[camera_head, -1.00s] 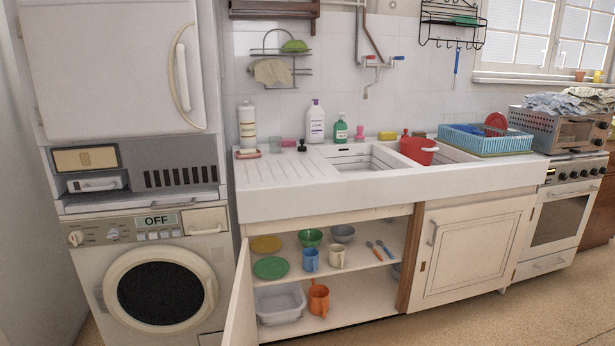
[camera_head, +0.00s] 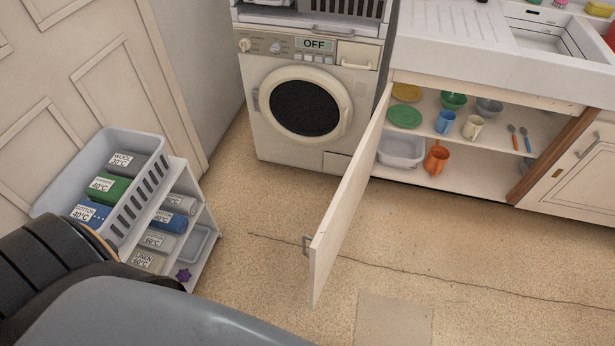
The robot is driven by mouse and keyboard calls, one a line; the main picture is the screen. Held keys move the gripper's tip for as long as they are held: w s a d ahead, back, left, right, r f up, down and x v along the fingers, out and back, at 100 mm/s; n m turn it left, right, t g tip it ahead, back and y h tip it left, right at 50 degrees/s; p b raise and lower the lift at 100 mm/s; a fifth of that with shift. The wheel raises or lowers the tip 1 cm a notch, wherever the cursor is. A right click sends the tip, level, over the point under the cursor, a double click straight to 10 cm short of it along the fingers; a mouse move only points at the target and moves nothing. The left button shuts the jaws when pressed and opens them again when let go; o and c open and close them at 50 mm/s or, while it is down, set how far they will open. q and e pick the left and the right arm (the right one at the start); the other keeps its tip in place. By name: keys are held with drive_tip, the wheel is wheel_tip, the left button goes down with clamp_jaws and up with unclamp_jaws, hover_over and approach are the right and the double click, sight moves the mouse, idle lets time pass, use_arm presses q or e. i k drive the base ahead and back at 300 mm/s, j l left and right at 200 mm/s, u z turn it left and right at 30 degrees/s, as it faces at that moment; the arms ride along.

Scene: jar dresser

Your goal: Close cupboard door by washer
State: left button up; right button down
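The cupboard door (camera_head: 347,205) by the washer stands wide open, hinged on the side next to the washer and reaching out over the floor. Its handle (camera_head: 306,245) is near the free edge, on the washer-facing side. The washer (camera_head: 303,107) stands to its left with a round dark window and a display reading OFF. The open cupboard (camera_head: 465,175) shows plates, bowls, mugs and spoons on its shelf, and a grey tub and orange jug below. Neither gripper shows; only part of my own body fills the bottom left.
A white rack (camera_head: 190,225) with a basket (camera_head: 115,190) of labelled bundles stands at the left, before a panelled door (camera_head: 85,80). A second cupboard door (camera_head: 580,180), closed, is at the right. The floor (camera_head: 440,260) around the open door is clear.

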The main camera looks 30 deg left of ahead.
sight(324, 248)
drive_tip(key=l+u, duration=0.1)
drive_tip(key=u, duration=0.3)
drive_tip(key=k+u, duration=0.1)
drive_tip(key=u, duration=0.25)
drive_tip(key=k+l+u, duration=0.1)
drive_tip(key=u, duration=0.65)
drive_tip(key=k+l, duration=0.1)
drive_tip(key=k+u, duration=0.05)
drive_tip(key=k, duration=0.05)
